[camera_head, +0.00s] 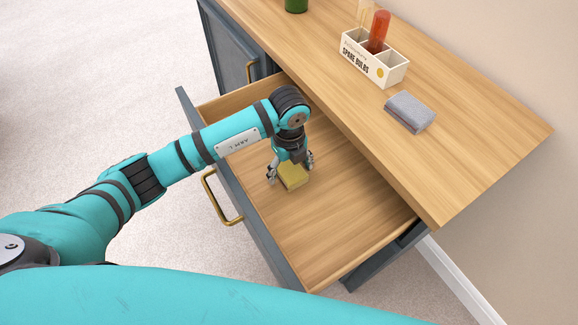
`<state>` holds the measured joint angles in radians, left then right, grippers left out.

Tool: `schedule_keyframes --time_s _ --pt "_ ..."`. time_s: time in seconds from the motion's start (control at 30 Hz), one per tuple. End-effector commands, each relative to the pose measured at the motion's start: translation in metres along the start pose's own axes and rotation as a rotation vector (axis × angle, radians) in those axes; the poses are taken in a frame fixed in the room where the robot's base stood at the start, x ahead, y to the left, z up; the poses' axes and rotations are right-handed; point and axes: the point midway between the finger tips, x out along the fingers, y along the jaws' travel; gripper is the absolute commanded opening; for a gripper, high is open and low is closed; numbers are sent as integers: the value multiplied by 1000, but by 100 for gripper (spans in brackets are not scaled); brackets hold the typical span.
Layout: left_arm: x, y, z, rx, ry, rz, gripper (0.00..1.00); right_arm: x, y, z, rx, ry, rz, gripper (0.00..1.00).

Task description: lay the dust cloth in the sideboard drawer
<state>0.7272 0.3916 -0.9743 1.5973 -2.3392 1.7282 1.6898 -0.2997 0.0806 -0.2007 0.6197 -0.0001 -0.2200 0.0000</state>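The sideboard drawer (330,225) is pulled out, with its wooden inside showing. My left gripper (291,172) reaches down into it, fingers spread on either side of a small yellow folded cloth (294,178), apparently the dust cloth. The cloth is at the drawer floor; a gap shows beside the left fingertip, and the gripper hides part of the cloth. A grey folded cloth (409,111) lies on the sideboard top. My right gripper is not in view.
The sideboard top (470,160) overhangs the drawer's back. On it stand a box labelled "SPARE BULBS" (374,66) with a red-orange item (379,31) in it, and a green object (296,5). The drawer's front half is clear.

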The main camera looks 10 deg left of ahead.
Motion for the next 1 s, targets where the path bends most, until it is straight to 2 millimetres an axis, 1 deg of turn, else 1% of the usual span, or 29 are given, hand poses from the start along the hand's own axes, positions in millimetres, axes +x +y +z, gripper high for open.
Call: schedule_keyframes --time_s 0.17,0.27,0.37,0.6,0.7,0.83,1.0 --pt "-1 0 0 0 0 0 81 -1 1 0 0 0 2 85" --pt "-7 0 0 0 -1 -1 81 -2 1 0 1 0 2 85" --pt "-21 -1 1 0 -3 -3 81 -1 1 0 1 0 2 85" --pt "-74 -1 1 1 -3 -4 81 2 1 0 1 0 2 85" --pt "-93 -1 1 1 -3 -4 81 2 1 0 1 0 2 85" --pt "-112 -1 1 -1 -2 -2 81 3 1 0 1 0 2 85" --pt "-122 0 0 0 0 -1 81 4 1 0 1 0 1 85"
